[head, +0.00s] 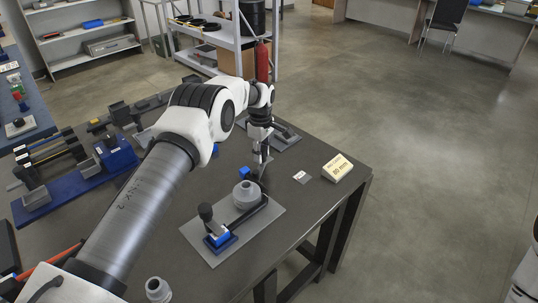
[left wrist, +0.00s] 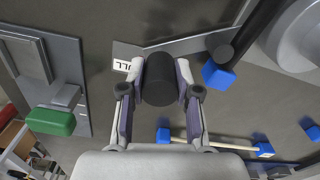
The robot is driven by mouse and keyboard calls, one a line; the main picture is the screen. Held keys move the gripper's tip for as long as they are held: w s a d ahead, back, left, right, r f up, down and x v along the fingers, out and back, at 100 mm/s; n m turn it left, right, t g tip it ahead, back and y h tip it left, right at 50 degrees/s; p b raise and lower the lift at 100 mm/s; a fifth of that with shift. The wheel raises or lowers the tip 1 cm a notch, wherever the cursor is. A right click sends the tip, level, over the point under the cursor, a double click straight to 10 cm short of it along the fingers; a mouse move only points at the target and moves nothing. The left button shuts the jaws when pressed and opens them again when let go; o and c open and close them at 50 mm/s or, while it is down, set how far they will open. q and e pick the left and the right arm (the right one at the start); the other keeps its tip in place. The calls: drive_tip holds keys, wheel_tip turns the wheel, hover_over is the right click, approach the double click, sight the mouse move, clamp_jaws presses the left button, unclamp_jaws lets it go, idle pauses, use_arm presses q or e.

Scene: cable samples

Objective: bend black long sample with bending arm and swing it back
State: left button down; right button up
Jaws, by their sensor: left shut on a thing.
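The bending fixture is a grey base plate (head: 232,247) with a blue clamp block (head: 219,243) and a grey round mandrel (head: 246,194). The black long sample (head: 252,216) runs from the clamp past the mandrel's near side; it also shows as a dark bar in the left wrist view (left wrist: 246,32). My left gripper (head: 262,168) is at the far side of the mandrel. In the left wrist view its fingers are shut on the black cylindrical handle (left wrist: 160,80), which looks like the bending arm's. A grey bar (left wrist: 183,46) passes behind the handle. My right gripper is out of view.
A sign reading 80 mm (head: 338,167) and a small white card (head: 301,177) lie right of the fixture. A blue cube (head: 244,173) is beside the mandrel. A blue-based device (head: 72,188) stands at left. The table's right front edge is close to the fixture.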

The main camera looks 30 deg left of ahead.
use_arm(q)
drive_tip(key=shift+s+a+f+n, duration=0.2)
drive_tip(key=shift+a+f+n, duration=0.05)
drive_tip(key=shift+a+n, duration=0.1)
drive_tip(key=c, duration=0.9)
unclamp_jaws()
drive_tip(key=shift+o, duration=0.4)
drive_tip(key=shift+w+a, duration=0.1)
wheel_tip(320, 180, up, 12)
drive_tip(key=shift+f, duration=0.1)
